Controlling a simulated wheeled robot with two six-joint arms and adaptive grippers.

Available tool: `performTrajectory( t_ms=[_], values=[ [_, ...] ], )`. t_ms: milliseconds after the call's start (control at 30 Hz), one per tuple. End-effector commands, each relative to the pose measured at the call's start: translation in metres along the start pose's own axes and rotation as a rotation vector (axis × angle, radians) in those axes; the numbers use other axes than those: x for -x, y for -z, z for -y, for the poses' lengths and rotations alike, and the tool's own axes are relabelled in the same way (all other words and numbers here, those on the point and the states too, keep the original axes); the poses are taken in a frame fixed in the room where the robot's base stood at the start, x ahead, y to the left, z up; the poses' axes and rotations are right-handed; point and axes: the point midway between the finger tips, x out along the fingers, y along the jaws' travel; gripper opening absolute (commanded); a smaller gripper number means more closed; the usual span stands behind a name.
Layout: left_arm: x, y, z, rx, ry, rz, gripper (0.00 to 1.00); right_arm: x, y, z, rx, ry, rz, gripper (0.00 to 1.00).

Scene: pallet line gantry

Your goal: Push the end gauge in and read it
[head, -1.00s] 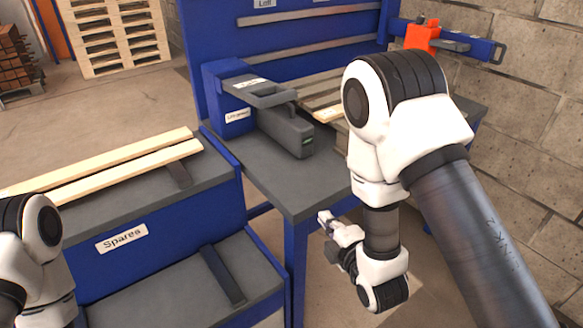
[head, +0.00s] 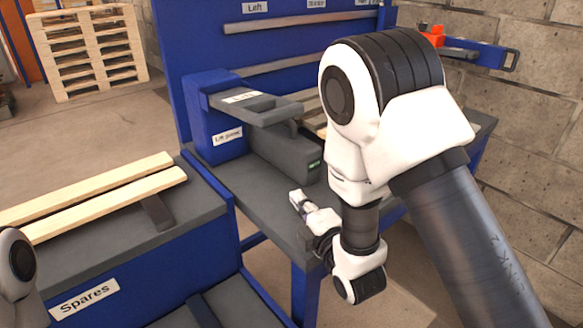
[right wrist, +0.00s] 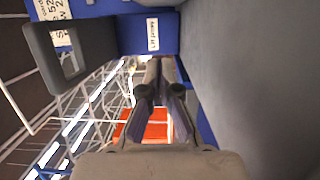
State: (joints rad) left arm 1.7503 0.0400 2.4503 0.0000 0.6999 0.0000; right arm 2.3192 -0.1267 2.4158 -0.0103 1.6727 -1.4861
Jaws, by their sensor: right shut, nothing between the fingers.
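I cannot tell for sure which thing is the end gauge. A blue arm (head: 478,55) with an orange block (head: 437,36) stands out at the right end of the blue frame. A dark grey tool (head: 285,150) with a small green display lies on the table, beside a blue labelled block (head: 215,120). My right gripper (head: 297,198) is shut and empty, low over the table's front part, just in front of the grey tool. In the right wrist view its fingers (right wrist: 161,75) are together, below a labelled blue block (right wrist: 150,34). My left gripper is out of the picture.
The blue table's grey top (head: 235,185) is clear at the front. A Spares bench (head: 90,285) with two wooden slats (head: 110,200) stands at left. A pallet (head: 90,50) is behind. A block wall (head: 545,150) bounds the right.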

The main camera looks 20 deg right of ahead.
Motion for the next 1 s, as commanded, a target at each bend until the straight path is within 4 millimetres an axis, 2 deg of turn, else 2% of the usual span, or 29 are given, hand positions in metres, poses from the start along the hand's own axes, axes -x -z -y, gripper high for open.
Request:
performTrajectory(
  t_ms=[433,500,633,1000],
  values=[
    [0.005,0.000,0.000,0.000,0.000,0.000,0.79,-0.093,0.000,-0.001,-0.001,-0.003,0.000,0.00],
    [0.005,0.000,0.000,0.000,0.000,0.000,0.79,-0.093,-0.018,0.000,-0.006,0.000,0.006,0.00],
    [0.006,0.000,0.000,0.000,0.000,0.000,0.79,-0.097,-0.033,0.000,-0.003,-0.001,0.003,0.00],
    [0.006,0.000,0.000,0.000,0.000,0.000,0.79,-0.098,-0.039,0.000,0.000,0.001,0.000,0.00]
  ],
)
